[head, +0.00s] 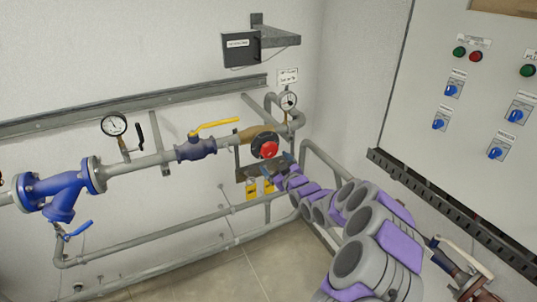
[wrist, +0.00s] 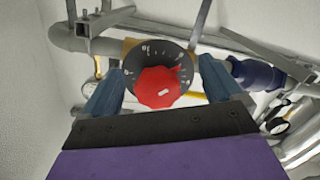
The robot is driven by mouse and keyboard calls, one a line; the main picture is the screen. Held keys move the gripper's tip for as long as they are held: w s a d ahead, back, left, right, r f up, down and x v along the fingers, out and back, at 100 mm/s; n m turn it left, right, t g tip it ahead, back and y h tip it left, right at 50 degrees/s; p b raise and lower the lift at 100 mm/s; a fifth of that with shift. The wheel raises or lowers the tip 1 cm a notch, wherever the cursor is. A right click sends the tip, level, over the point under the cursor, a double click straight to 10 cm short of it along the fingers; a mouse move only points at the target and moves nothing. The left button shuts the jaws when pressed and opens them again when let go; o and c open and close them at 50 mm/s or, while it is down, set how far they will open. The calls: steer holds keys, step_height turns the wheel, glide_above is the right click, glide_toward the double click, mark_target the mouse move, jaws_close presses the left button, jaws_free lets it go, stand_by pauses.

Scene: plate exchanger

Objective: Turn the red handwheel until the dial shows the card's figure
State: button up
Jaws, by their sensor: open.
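The red handwheel (head: 268,149) sits on the brass-coloured end of the pipe valve on the back wall. In the wrist view the red handwheel (wrist: 158,88) is in front of a black dial ring (wrist: 160,53) with white marks and figures, too small to read surely. My gripper (head: 279,170) is open just in front of and below the handwheel. In the wrist view my gripper (wrist: 160,75) has one blue finger on each side of the handwheel; contact is not visible.
A yellow lever (head: 214,126) and another gauge (head: 114,124) are to the left. A dark box (head: 241,48) is mounted above. A control cabinet (head: 470,90) fills the right side.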

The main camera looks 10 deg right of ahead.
steer(key=shift+s+d+r, duration=0.2)
steer(key=shift+s+r, duration=0.15)
steer(key=shift+s, duration=0.3)
steer(key=shift+s+d+r, duration=0.2)
steer(key=shift+s+r, duration=0.15)
steer(key=shift+s, duration=0.25)
steer(key=d+b+v, duration=0.1)
steer(key=b+v, duration=0.7)
steer(key=v, duration=0.5)
steer(key=shift+d+f+b, duration=0.3)
steer(key=shift+w+a, duration=0.1)
steer(key=shift+a, duration=0.1)
steer(key=shift+d, duration=0.1)
